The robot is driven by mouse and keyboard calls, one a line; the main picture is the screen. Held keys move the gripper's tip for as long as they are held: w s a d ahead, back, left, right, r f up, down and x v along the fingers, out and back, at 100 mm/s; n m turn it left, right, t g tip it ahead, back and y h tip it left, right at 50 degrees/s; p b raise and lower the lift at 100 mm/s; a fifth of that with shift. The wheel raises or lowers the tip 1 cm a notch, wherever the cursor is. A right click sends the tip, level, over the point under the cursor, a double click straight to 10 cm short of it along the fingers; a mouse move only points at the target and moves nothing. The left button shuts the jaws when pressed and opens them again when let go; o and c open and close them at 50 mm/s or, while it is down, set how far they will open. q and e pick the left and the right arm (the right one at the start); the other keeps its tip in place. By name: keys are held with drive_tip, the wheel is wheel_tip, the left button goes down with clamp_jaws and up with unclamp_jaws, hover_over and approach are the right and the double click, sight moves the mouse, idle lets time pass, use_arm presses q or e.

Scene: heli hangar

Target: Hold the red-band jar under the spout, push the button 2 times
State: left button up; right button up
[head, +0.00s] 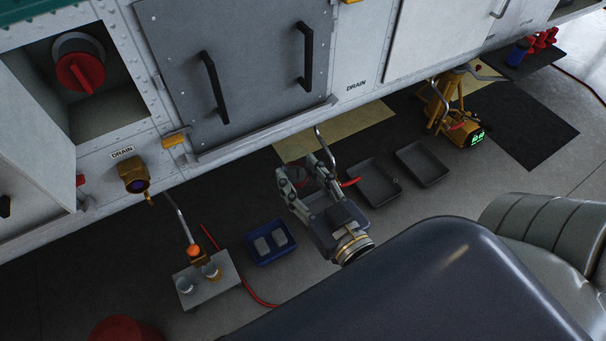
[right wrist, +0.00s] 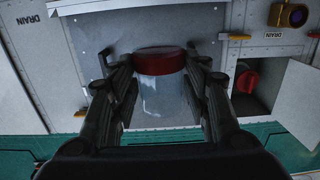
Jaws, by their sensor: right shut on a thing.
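The red-band jar (right wrist: 163,96) is clear, with a dark red band at its top in the right wrist view. My right gripper (head: 304,170) is shut on it, one finger on each side. In the head view the fingers hide most of the jar. The held jar is well to the right of this stand. My left gripper is not in view.
A blue tray (head: 271,257) with grey pieces lies between the stand and my right gripper. Dark trays (head: 421,164) and a yellow device (head: 460,128) are to the right. A red hose (head: 262,299) crosses the floor.

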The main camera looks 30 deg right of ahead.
drive_tip(key=w+a+f+n+g+y+b, duration=0.1)
drive_tip(key=w+a+f+n+g+y, duration=0.25)
drive_tip(key=a+f+n+y, duration=0.55)
drive_tip(key=w+a+f+n+g+y+b, duration=0.25)
drive_tip(key=a+f+g+y, duration=0.3)
drive_tip(key=a+f, duration=0.8)
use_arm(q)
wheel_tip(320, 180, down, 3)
use_arm(e)
drive_tip(key=w+a+r, duration=0.4)
drive_tip(key=w+r, duration=0.1)
drive_tip(key=w, duration=0.5)
drive_tip(key=shift+w+t, duration=0.2)
drive_tip(key=shift+t, duration=0.1)
use_arm(q)
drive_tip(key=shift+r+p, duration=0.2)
drive_tip(key=shift+p, duration=0.25)
use_arm(e)
drive_tip(key=shift+y, duration=0.25)
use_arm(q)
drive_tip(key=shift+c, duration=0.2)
